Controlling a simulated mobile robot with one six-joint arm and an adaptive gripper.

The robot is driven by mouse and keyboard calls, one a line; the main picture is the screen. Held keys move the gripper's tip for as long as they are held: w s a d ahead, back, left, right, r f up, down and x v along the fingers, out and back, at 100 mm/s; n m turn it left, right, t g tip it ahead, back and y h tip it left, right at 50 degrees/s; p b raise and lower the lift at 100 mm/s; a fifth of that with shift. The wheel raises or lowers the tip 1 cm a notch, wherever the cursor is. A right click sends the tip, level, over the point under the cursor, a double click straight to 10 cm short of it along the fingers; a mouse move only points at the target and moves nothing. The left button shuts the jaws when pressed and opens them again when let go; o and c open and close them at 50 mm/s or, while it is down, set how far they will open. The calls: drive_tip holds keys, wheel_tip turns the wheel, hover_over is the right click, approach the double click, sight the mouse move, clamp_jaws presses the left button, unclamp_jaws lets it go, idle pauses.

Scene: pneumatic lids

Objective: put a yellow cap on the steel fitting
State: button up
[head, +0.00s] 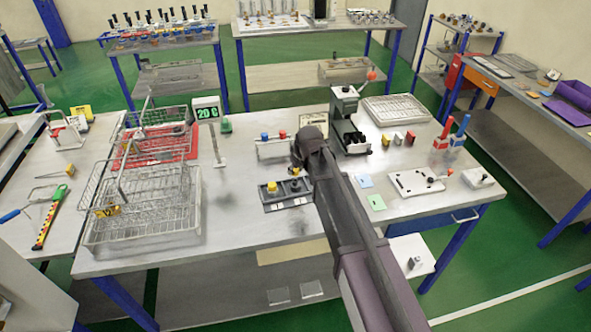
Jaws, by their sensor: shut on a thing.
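My gripper (297,163) is at the end of my dark arm, over the back right of a small grey block (268,197) on the steel table. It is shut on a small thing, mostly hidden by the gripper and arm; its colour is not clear. A yellow cap (272,186) sits at the left of the block. A dark steel fitting (295,184) stands at its right, just below my gripper in the picture. Behind the block, a low rack (268,152) carries a red cap (265,136) and a blue cap (283,135); its right end is hidden.
Wire baskets (150,238) and a display reading about 20 (207,109) stand to the left. A white plate (415,184) and coloured cards (376,202) lie right of my arm. Table between baskets and block is clear.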

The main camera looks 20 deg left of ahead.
sight(296, 181)
drive_tip(key=shift+m, duration=0.3)
drive_tip(key=shift+f, duration=0.25)
drive_tip(key=shift+f+b, duration=1.25)
drive_tip(key=shift+b, duration=0.25)
drive_tip(key=shift+f+b, duration=1)
drive_tip(key=shift+f, duration=0.05)
idle(1.0)
drive_tip(key=o, duration=0.7)
drive_tip(key=shift+o, duration=0.2)
drive_tip(key=shift+o, duration=1.3)
drive_tip(key=shift+w, duration=0.1)
